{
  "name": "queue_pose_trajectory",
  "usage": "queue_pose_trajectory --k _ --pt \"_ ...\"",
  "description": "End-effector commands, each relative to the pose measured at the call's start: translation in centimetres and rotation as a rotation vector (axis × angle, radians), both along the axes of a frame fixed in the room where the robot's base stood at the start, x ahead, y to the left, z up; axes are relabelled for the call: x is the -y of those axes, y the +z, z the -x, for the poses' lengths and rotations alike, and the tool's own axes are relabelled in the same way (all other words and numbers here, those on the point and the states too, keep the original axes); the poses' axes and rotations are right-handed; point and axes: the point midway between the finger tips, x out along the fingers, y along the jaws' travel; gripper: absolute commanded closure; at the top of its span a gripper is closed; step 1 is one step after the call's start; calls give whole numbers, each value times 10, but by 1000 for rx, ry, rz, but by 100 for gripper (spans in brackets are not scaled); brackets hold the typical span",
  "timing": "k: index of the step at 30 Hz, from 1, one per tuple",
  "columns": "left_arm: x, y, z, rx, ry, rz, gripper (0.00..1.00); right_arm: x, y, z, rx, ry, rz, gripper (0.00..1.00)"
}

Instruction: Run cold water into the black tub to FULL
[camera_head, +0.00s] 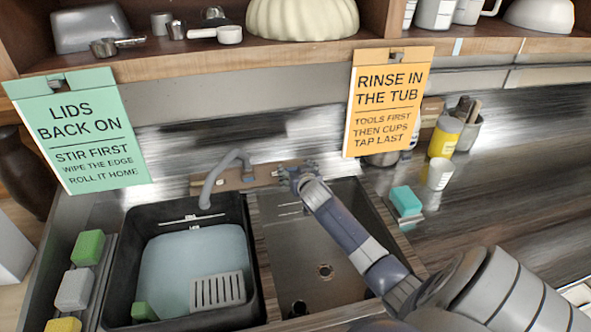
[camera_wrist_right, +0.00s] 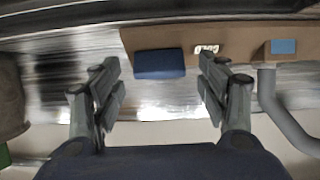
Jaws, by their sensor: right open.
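The black tub (camera_head: 126,262) stands in the left basin and holds pale blue water (camera_head: 172,262). Pale marks show on its inner back wall above the water; their lettering is too small to read. The grey spout (camera_head: 209,188) curves over the tub's back edge; I cannot make out a stream. My right gripper (camera_head: 290,174) is at the tap panel, right of the spout. In the right wrist view my open gripper (camera_wrist_right: 160,88) has a blue tap handle (camera_wrist_right: 160,65) between and beyond its fingers; contact is unclear. The spout (camera_wrist_right: 280,112) shows at right there. My left gripper is out of view.
A slotted grey rack (camera_head: 217,291) and a green block (camera_head: 144,311) are in the tub. The right basin (camera_head: 315,255) is mostly bare. Several sponges (camera_head: 88,247) line the left ledge. Hanging signs (camera_head: 388,100) and a shelf (camera_head: 240,63) are above.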

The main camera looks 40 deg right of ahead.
Motion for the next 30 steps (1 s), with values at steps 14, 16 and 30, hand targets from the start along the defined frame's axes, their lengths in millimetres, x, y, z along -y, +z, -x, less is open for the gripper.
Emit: queue_pose_trajectory --k 14,16,30 --pt "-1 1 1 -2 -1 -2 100 7 -6 -12 0 0 1 32" --pt "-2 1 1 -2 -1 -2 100 7 -6 -12 0 0 1 32" --pt "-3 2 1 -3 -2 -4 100 7 -5 -12 -3 5 5 76"
